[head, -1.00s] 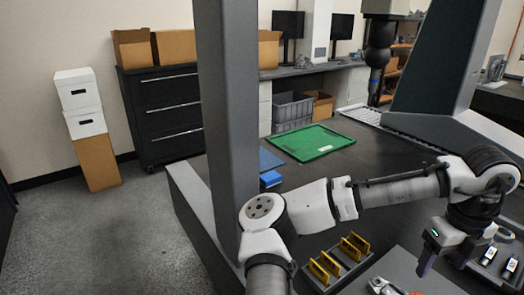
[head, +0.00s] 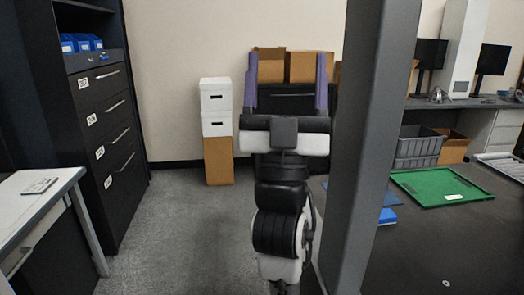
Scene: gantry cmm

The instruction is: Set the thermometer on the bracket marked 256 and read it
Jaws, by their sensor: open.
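My gripper (head: 286,88) is raised in the middle of the head view, with its two purple fingers pointing up and spread wide apart. It is open, and nothing shows held between the fingers; only the boxes and wall behind are seen there. I cannot make out a thermometer in the current view. No bracket that I can read as 256 shows either.
A dark drawer cabinet (head: 118,130) with small number labels, too small to read surely, stands left. A white-topped desk (head: 70,178) is nearer. Stacked boxes (head: 217,125) stand by the wall. A grey column (head: 368,150) rises beside the dark table (head: 440,240) with a green tray (head: 440,187).

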